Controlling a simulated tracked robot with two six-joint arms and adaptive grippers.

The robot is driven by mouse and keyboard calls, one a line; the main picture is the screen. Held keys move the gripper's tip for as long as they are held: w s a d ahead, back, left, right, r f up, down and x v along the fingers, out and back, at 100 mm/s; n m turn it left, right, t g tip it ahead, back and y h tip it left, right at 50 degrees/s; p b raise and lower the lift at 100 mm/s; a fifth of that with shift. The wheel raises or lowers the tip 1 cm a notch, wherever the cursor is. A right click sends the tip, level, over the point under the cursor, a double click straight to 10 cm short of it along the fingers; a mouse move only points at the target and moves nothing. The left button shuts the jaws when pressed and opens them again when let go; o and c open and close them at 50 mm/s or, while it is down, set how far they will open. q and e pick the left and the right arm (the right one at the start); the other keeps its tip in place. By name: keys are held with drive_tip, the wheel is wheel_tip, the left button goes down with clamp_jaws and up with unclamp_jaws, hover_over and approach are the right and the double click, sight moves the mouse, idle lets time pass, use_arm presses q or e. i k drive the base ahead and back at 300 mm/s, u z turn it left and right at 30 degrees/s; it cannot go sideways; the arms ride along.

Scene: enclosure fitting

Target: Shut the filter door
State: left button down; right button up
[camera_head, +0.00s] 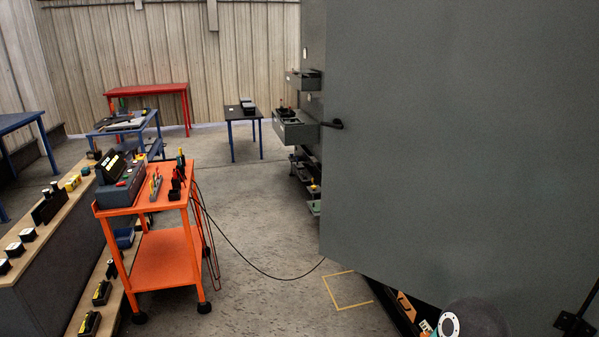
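A large flat grey door panel (450,130) fills the right half of the head view. It has a black lever handle (333,124) near its left edge. It appears to stand open, swung out from the grey cabinet behind it, and hides most of that cabinet. I cannot read a label that names it the filter door. A rounded grey and white part, which looks like a link of my arm, shows at the bottom in front of the panel. Neither gripper's fingertips can be made out.
An orange cart (165,262) with a control box (121,183) stands left of centre. A black cable (250,266) runs from it across the floor. Open drawers (296,132) stick out left of the panel. A yellow floor marking (352,307) lies below. The middle floor is mostly clear.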

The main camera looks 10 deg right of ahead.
sight(463, 162)
drive_tip(key=z, duration=0.2)
drive_tip(key=i, duration=1)
drive_tip(key=z, duration=0.95)
drive_tip(key=i, duration=0.4)
drive_tip(key=z, duration=0.25)
drive_tip(key=k, duration=0.85)
drive_tip(key=z, duration=0.2)
drive_tip(key=i, duration=0.85)
drive_tip(key=u, duration=0.05)
